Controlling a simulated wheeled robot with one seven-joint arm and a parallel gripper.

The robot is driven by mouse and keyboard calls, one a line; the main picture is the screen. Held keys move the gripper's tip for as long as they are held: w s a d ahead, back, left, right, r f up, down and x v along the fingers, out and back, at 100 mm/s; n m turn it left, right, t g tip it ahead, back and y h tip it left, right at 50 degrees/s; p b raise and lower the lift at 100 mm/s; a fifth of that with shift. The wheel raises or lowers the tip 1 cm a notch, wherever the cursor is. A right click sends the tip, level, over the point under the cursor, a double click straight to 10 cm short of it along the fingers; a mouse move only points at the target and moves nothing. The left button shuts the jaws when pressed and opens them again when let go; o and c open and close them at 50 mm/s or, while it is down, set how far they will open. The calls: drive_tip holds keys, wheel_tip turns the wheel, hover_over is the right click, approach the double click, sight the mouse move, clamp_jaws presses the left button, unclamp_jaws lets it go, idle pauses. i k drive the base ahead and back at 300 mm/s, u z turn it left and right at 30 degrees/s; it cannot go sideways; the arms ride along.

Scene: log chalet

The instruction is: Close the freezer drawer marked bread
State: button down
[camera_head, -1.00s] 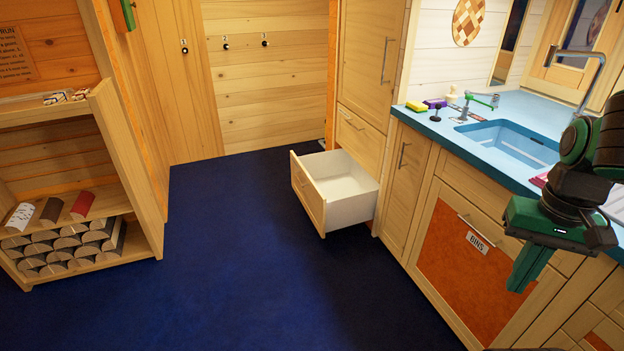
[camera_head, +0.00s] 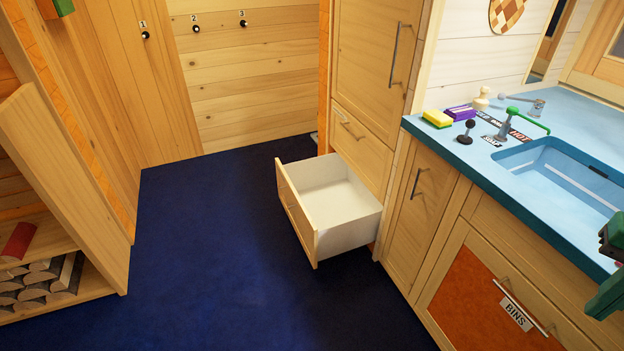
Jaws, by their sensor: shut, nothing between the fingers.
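An open drawer (camera_head: 300,215) with a wooden front and white inside sticks out low from the tall wooden cabinet (camera_head: 375,60). The inside that shows is empty. I see no readable bread mark on it. Above it is a shut drawer (camera_head: 360,148) with a handle. My gripper (camera_head: 606,296) shows only in part at the right edge, over the counter front and apart from the open drawer. Its fingers are green and shut with nothing between them.
The blue counter (camera_head: 440,128) with a sink (camera_head: 570,180) runs along the right, above a cupboard marked BINS (camera_head: 515,313). A shelf with logs (camera_head: 40,280) stands at left. The dark blue floor (camera_head: 200,250) between is clear.

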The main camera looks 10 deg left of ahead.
sight(330, 212)
drive_tip(key=u, duration=0.15)
drive_tip(key=i, duration=1.3)
drive_tip(key=u, duration=0.75)
drive_tip(key=i, duration=0.45)
drive_tip(key=u, duration=0.1)
